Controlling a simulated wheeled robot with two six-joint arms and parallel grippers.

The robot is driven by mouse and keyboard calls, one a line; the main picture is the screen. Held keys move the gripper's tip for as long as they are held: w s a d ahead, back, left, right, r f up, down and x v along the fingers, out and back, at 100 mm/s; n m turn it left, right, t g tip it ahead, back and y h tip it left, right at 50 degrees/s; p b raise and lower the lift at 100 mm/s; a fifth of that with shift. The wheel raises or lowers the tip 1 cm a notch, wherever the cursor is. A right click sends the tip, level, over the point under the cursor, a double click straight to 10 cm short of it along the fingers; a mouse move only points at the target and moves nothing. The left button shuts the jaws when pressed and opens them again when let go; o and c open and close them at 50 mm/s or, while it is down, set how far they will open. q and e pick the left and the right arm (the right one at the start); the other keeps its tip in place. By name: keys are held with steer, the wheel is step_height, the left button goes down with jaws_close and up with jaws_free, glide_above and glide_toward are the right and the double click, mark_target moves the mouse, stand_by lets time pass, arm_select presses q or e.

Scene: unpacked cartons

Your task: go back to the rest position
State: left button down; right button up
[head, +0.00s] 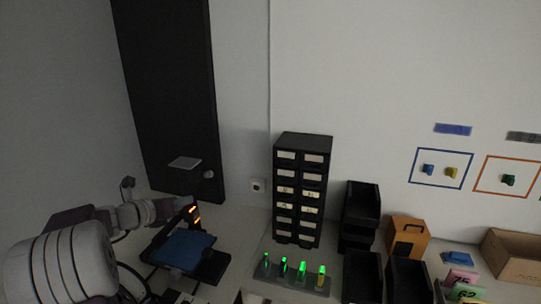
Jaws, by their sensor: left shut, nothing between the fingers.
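My left arm comes in from the left edge of the head view. My left gripper (194,212) is at the end of it, small and dark with orange lit marks. It is shut and empty, above the back of a dark stand with a blue top (182,248). I cannot tell whether it touches the stand. My right gripper is not in view.
A black drawer cabinet (301,190) stands against the wall. In front is a rack with several green lights (290,276). Black bins (361,204), an orange box (408,237) and an open cardboard carton (514,258) stand to the right.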

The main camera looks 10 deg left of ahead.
arm_select(q)
steer(key=w+d+r+m+h, duration=0.1)
steer(key=w+d+m+h, duration=0.15)
steer(key=d, duration=0.75)
steer(key=s+d+f+m+g+h, duration=0.1)
steer(key=s+d+f+m+g, duration=0.2)
steer(key=d, duration=0.4)
steer(key=s+d+f+m+g+h, duration=0.1)
steer(key=s+d+f+m+g, duration=0.15)
steer(key=d, duration=0.45)
steer(key=s+d+f+m+g+y, duration=0.2)
steer(key=s+d+f+m+g, duration=0.3)
steer(key=s+f+m, duration=0.6)
steer(key=s+a+f+m+y, duration=0.2)
steer(key=s+a+f+m, duration=0.1)
steer(key=m, duration=0.6)
steer(key=s+a+f+m+g+y, duration=0.1)
steer(key=s+a+f+m+y, duration=0.2)
steer(key=m, duration=0.6)
steer(key=s+a, duration=0.2)
steer(key=s, duration=0.1)
steer(key=shift+s+a, duration=0.2)
steer(key=shift+s, duration=0.15)
